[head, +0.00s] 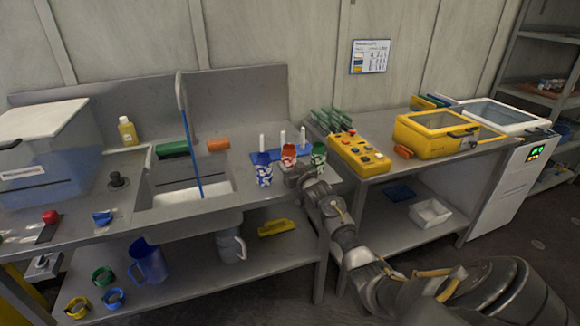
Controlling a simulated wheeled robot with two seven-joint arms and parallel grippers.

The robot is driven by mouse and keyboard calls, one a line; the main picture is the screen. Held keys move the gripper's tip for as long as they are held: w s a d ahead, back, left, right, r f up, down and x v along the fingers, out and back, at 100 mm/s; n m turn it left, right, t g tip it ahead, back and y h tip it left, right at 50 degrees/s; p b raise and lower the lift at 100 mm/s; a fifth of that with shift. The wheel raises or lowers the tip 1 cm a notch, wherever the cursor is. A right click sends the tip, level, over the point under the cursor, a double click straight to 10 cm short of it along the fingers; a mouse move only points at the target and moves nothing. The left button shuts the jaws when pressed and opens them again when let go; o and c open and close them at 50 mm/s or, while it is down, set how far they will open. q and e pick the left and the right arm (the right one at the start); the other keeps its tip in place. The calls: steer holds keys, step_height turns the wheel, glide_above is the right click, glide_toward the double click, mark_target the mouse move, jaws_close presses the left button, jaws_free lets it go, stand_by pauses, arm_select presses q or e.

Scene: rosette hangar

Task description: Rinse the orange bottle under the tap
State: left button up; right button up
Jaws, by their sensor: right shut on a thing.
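The orange bottle (288,151), white with orange patches and an orange-red inside showing at its open top, stands upright at the right end of the sink counter. My right gripper (294,170) reaches it from the lower right and is shut on it; the fingertips are small and partly hidden. The tall grey tap (180,90) rises behind the sink basin (180,197), to the left of the bottle. A thin blue streak (191,150), which looks like running water, drops from the tap into the basin. My left gripper is not in view.
A blue-patterned cup (264,174) and a green-patterned cup (318,158) stand close on either side. Behind is a blue rack (262,157) with white pegs. A yellow button box (358,153) stands right.

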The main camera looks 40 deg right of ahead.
mark_target(292, 158)
steer(key=shift+r+p, duration=1.65)
steer(key=shift+r, duration=0.4)
